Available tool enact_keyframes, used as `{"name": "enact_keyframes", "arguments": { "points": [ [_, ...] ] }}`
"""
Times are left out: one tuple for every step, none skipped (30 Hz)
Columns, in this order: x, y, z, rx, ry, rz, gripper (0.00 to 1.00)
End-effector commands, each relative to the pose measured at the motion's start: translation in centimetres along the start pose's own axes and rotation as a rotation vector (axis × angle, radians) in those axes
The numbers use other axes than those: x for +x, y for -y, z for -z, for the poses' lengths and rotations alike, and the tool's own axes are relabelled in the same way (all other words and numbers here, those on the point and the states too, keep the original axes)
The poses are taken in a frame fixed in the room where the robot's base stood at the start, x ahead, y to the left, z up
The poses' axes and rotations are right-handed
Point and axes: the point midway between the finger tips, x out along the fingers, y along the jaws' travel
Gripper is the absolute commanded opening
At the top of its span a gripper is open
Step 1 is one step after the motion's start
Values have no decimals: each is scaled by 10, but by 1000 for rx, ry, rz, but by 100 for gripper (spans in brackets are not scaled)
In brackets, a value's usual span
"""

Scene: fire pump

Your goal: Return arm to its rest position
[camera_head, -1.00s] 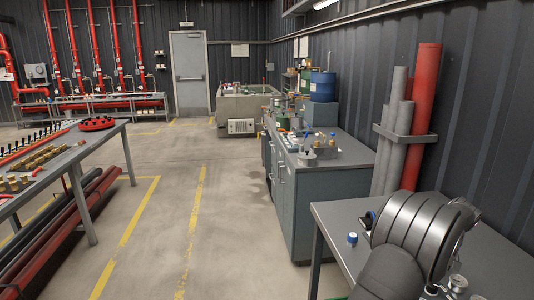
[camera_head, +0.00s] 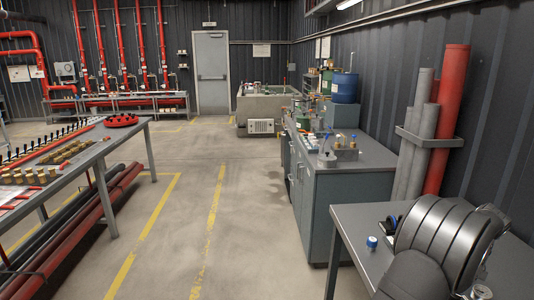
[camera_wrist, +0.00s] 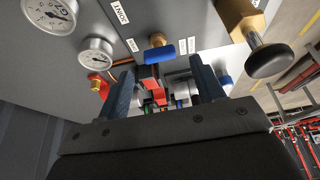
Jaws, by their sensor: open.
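My gripper (camera_wrist: 160,76) shows in the wrist view with its two dark blue-grey fingers apart. A blue-handled valve (camera_wrist: 158,48) and a grey panel with pressure gauges (camera_wrist: 95,52) lie beyond the fingertips. Small red, white and green parts show between and behind the fingers; I cannot tell whether any touches them. In the head view my dark, ribbed arm fills the lower right over a grey table (camera_head: 358,222). I cannot make out the gripper's fingers there.
A brass fitting with a black knob (camera_wrist: 268,60) juts out right of the fingers. A small blue-capped item (camera_head: 372,242) stands on the table beside my arm. Grey and red pipes (camera_head: 450,120) lean against the right wall. The floor (camera_head: 255,200) between the benches is clear.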

Motion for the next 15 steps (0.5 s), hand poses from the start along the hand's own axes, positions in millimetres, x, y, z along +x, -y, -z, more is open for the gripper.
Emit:
{"name": "enact_keyframes", "arguments": {
  "points": [
    [-12,-1,0,0,-2,-4,62],
    [-18,-1,0,0,-2,-4,62],
    [-26,-1,0,0,-2,-3,62],
    [-32,-1,1,0,-2,-4,62],
    [-38,0,1,-1,-2,-4,62],
    [-46,0,1,0,-2,-3,62],
    [-52,-1,0,0,-2,-3,62],
    [-58,-1,0,0,-2,-4,62],
    [-67,-1,0,0,-2,-4,62],
    [-73,-1,0,0,-3,-4,62],
    [-78,-1,0,0,-2,-4,62],
    [-86,-1,0,-1,-2,-4,62],
    [-92,-1,1,-1,-2,-4,62],
    [-98,0,0,-1,-2,-3,62],
    [-106,0,0,-1,-2,-4,62]
  ]
}}
